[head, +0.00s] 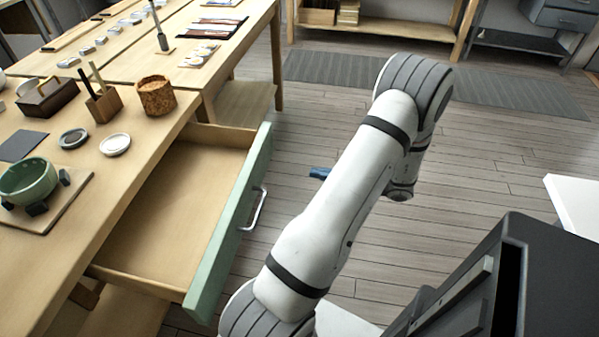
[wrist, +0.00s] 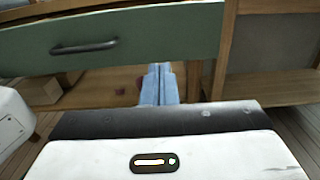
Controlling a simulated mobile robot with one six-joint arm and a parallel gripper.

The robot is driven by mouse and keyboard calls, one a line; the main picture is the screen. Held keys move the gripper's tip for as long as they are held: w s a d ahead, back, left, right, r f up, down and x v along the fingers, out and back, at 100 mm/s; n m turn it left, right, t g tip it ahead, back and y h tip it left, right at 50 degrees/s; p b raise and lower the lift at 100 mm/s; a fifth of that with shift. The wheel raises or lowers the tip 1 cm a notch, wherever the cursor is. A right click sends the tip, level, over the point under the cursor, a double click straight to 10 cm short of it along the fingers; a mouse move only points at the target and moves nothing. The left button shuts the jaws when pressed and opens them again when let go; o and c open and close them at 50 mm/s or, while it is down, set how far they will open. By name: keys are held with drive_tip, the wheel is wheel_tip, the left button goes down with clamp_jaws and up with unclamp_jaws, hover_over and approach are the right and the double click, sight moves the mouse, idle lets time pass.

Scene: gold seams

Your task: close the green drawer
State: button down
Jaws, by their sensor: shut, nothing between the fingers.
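The green drawer (head: 230,222) is pulled well out of the wooden table, and its inside looks empty. Its green front has a metal bar handle (head: 253,209). In the wrist view, the green front (wrist: 150,32) spans the top and the handle (wrist: 84,47) is left of centre. My gripper (head: 316,173) is in front of the drawer, to the right of the green front and apart from it. In the wrist view, its blue fingers (wrist: 159,72) are shut together with nothing between them, and their tips show by the front's lower edge.
The table (head: 113,190) holds a green bowl (head: 28,180), small dishes, a cork pot (head: 156,96) and a wooden tool holder (head: 103,104) near the drawer. Wooden floor (head: 460,190) is open between the table and the back shelves. A striped mat (head: 335,68) lies farther back.

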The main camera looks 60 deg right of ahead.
sight(262, 165)
drive_tip(key=b+x, duration=0.1)
drive_tip(key=x, duration=1.1)
drive_tip(key=shift+w+a, duration=0.15)
drive_tip(key=shift+w, duration=0.25)
drive_tip(key=shift+w, duration=0.1)
